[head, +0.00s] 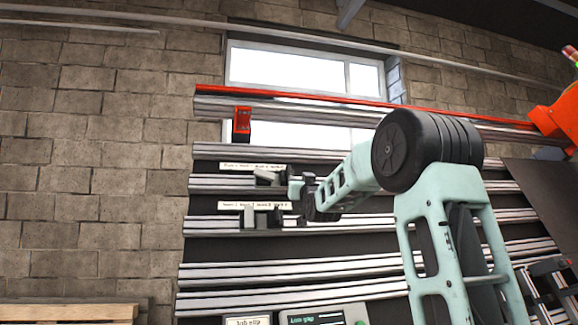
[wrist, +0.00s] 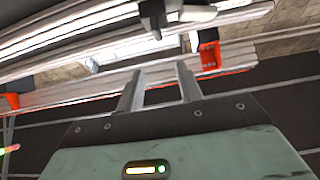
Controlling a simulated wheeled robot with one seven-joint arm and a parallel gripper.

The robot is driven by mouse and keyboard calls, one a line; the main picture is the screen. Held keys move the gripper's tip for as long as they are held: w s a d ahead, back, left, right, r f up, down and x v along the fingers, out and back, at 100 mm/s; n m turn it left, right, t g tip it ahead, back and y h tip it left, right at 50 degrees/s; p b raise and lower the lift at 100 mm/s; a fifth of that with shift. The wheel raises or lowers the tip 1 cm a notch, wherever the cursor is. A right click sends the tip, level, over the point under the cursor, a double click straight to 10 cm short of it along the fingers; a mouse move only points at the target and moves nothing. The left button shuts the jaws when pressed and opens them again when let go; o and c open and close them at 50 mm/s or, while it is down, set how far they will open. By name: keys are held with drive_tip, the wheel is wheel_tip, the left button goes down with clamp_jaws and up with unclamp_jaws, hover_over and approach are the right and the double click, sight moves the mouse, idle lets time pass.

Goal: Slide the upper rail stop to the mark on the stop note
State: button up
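The upper rail stop (head: 266,178), a small grey and dark block, sits on a silver rail beneath a white label strip (head: 252,166). A similar lower stop (head: 263,218) is on the rail below, under a second strip (head: 240,205). The strip print is too small to read. My gripper (head: 290,185) is just right of the upper stop and partly overlaps it. In the wrist view my gripper (wrist: 160,85) has its two fingers apart with nothing held between them. A dark stop with a pale knob (wrist: 197,13), likely the upper one, is beyond the fingertips.
A red block (head: 242,122) hangs on the top rail with the red strip (head: 300,97). An orange machine part (head: 560,118) is at the right. A job slip (head: 248,321) and a green-edged panel (head: 322,316) are at the bottom. Pallets (head: 70,312) stand lower left.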

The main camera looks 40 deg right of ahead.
sight(289, 167)
drive_tip(key=p+x, duration=0.4)
drive_tip(key=x, duration=0.1)
drive_tip(key=p+x, duration=0.4)
drive_tip(key=x, duration=0.2)
drive_tip(key=p+x, duration=0.3)
drive_tip(key=x, duration=0.2)
drive_tip(key=shift+d+r+p, duration=0.15)
drive_tip(key=shift+r+p, duration=0.2)
drive_tip(key=shift+p, duration=0.05)
drive_tip(key=shift+w+d+p, duration=0.25)
drive_tip(key=shift+w+p, duration=0.05)
drive_tip(key=shift+w, duration=0.1)
drive_tip(key=shift+c, duration=0.3)
clamp_jaws()
